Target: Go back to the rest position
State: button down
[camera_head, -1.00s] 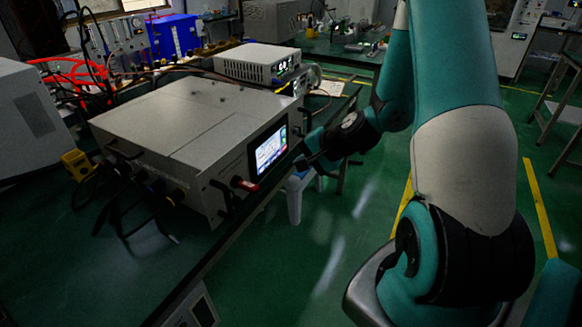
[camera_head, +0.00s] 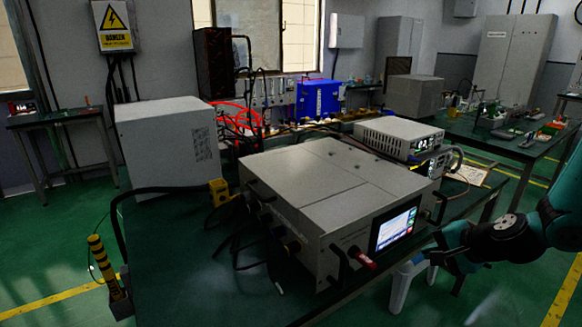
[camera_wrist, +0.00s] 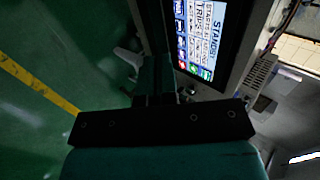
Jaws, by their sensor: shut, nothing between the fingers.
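The microwave generator (camera_head: 325,185) is a large grey box on the dark green bench. Its front panel carries a lit screen (camera_head: 396,229), which reads STANDBY in the wrist view (camera_wrist: 203,38). A red knob (camera_head: 363,259) sits on the panel, left of and below the screen. My gripper (camera_head: 432,256) is at the right of the front panel, near the right handle, shut and empty. Whether it touches the panel cannot be told. In the wrist view my gripper (camera_wrist: 153,50) points up the picture beside the screen, its dark fingers together.
A smaller instrument (camera_head: 398,137) stands behind the generator, and a grey cabinet (camera_head: 170,145) stands to its left. Cables hang at the generator's left side. A white stool (camera_head: 407,282) is under my gripper by the bench. Green floor is open at the lower right.

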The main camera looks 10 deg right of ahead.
jog(key=s+a+r+n+g+y, duration=0.1)
jog(key=s+a+r+n+g, duration=0.1)
jog(key=a+r+n, duration=0.45)
jog(key=s+a+r+n+g+y, duration=0.1)
jog(key=a+r+n+g+y, duration=0.15)
jog(key=a, duration=0.75)
jog(key=s+a+r+n+g+h, duration=0.1)
jog(key=s+a+r+n, duration=0.3)
jog(key=s, duration=0.4)
jog(key=s+a+r+n+g+h, duration=0.2)
jog(key=s+a+r+n+g, duration=0.1)
jog(key=s+a+r+n, duration=0.2)
jog(key=s+n+p, duration=0.1)
jog(key=s+n, duration=0.1)
jog(key=s, duration=0.2)
jog(key=shift+s+a+n, duration=0.15)
jog(key=shift+a+n, duration=0.25)
